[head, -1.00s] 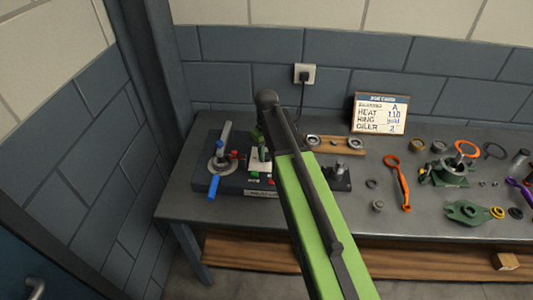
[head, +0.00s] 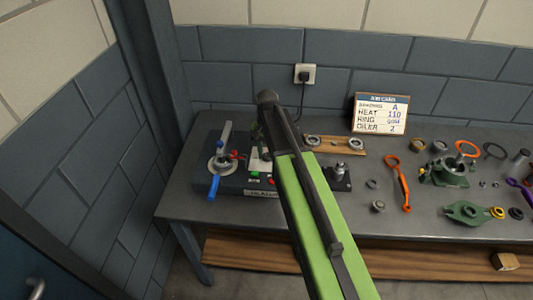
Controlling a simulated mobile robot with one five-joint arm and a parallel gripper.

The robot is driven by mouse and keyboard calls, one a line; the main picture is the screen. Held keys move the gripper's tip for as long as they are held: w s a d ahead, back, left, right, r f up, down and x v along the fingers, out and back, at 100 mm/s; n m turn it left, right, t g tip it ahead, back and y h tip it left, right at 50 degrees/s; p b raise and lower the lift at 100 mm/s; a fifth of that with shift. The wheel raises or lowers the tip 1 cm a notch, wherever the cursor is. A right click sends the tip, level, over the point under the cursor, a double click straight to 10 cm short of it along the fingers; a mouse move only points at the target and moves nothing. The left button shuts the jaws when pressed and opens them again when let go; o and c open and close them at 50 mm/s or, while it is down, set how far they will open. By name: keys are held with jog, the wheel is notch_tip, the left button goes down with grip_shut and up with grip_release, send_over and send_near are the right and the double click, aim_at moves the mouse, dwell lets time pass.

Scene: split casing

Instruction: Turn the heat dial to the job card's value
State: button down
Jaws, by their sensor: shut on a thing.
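The job card (head: 380,114) stands at the back of the bench against the wall. Its heat line reads 110; the ring line looks like "gold" and the oiler line reads 2. The dark heater unit (head: 205,185) sits at the left end of the bench, with a green button (head: 254,174) and a small label on its front. I cannot make out the heat dial or its setting; my own arm crosses in front of the unit's right part. My gripper is hidden behind my arm, so its hold does not show.
A wooden board with rings (head: 335,145) lies behind my arm. An orange wrench (head: 400,183), a green housing (head: 448,171) and a green plate (head: 468,212) lie to the right. A plug (head: 304,75) is in the wall.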

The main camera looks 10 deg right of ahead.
aim_at(267, 155)
jog(key=m, duration=1.2)
jog(key=shift+m, duration=0.3)
dwell(0.4)
jog(key=c, duration=1)
grip_release()
jog(key=shift+o, duration=0.2)
jog(key=shift+r, duration=0.1)
notch_tip(267, 155, up, 17)
jog(key=p, duration=1.7)
